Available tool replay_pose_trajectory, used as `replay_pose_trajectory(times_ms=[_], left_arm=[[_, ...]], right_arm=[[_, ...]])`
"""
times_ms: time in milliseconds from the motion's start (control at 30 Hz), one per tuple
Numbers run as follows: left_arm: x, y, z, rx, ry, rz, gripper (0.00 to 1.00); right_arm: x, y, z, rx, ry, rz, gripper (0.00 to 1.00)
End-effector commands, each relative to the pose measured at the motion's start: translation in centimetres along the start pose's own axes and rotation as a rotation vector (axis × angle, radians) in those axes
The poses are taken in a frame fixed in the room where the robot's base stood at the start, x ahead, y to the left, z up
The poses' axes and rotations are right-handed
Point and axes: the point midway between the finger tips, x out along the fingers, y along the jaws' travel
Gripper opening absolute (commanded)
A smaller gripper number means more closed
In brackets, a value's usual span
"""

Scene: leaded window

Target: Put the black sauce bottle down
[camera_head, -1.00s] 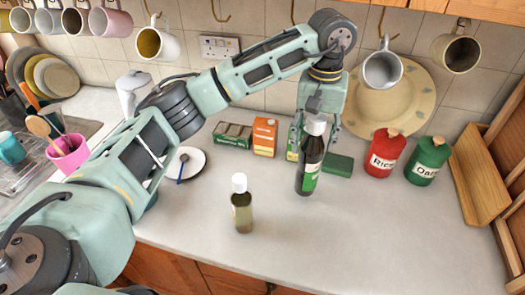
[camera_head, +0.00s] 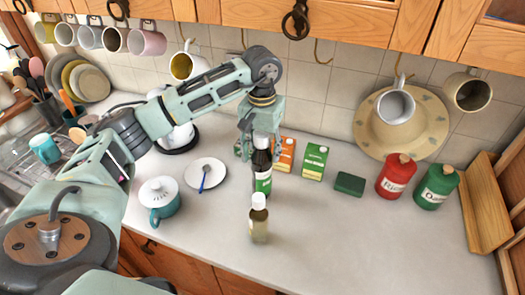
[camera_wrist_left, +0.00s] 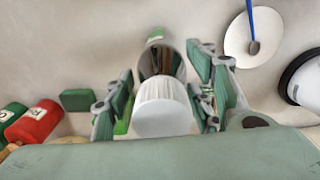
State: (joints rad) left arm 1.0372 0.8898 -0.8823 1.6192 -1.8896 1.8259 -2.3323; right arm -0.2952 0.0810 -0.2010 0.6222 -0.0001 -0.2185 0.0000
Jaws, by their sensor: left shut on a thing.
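The black sauce bottle (camera_head: 262,172) has a dark body, a green label and a white cap. My right gripper is not in view.
Orange (camera_head: 284,153) and green (camera_head: 314,161) cartons stand behind. A green block (camera_head: 349,184) and red canister (camera_head: 395,177) are to the right. The front right counter (camera_head: 370,245) is clear.

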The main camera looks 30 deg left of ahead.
Motion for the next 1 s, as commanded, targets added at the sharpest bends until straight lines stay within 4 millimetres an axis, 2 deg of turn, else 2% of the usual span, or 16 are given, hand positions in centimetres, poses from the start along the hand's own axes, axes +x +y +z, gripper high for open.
replay_pose_trajectory(times_ms=[33,133,567,600,800,1000], left_arm=[[0.2,0.0,0.1,0.000,-0.004,0.001,0.00],[1.3,0.0,0.1,-0.002,-0.002,0.001,0.00],[2.5,0.1,0.0,-0.001,0.002,0.001,0.00],[2.6,0.0,0.0,-0.001,-0.001,0.000,0.51],[2.4,0.0,0.0,-0.001,-0.001,0.000,0.69],[2.4,0.0,0.0,-0.001,-0.001,0.000,0.69]], right_arm=[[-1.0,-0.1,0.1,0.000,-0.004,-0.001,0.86],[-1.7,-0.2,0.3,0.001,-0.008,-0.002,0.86],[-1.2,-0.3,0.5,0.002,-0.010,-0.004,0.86],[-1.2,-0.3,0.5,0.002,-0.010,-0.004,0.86],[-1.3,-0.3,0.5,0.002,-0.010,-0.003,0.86],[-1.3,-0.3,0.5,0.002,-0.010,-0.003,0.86]])
